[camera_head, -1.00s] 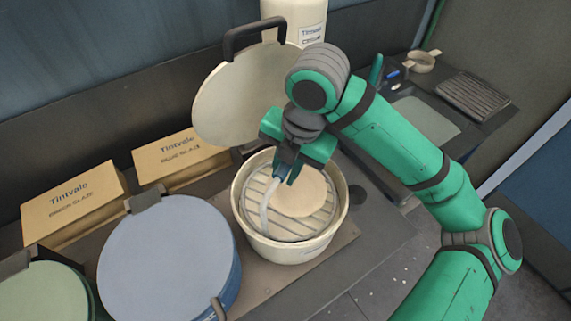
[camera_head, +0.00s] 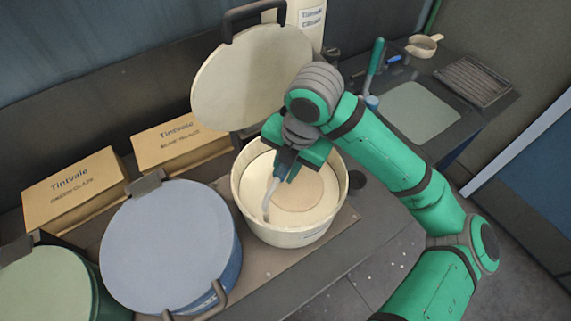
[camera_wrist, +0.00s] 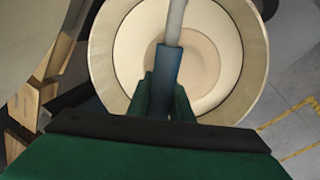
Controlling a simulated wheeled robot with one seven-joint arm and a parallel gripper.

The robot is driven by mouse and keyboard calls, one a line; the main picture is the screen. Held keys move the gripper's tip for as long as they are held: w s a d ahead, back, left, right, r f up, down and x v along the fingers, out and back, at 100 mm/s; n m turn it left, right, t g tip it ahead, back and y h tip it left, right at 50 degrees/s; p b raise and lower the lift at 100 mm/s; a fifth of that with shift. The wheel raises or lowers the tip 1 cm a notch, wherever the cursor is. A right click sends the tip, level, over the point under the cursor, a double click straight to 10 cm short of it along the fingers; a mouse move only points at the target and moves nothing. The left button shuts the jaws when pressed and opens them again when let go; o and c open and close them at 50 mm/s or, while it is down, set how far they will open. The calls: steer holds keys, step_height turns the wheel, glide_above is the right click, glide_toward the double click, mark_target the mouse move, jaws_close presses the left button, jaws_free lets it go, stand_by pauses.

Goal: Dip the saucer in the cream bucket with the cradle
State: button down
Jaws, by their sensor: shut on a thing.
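The cream bucket (camera_head: 283,236) stands open, with its cream lid (camera_head: 247,82) tilted up behind it. Cream glaze (camera_head: 257,178) fills much of it. The saucer (camera_head: 305,195) shows as a beige disc inside the bucket; in the wrist view the saucer (camera_wrist: 190,65) lies behind the handle. My gripper (camera_head: 288,160) is over the bucket, shut on the cradle's blue grip (camera_wrist: 166,75). The cradle's pale handle (camera_head: 268,204) reaches down into the bucket. The cradle's slatted bottom is not visible, apparently covered by the glaze.
A blue bucket (camera_head: 227,279) with its lid (camera_head: 167,245) down stands to the left, and a green bucket (camera_head: 103,302) beyond it. Two cardboard boxes (camera_head: 72,186) (camera_head: 181,142) stand behind. A rack (camera_head: 474,80) and pale green mat (camera_head: 420,112) lie at the right.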

mark_target(283, 186)
steer(key=shift+f, duration=2.55)
stand_by(0.8)
steer(key=shift+r, duration=8.7)
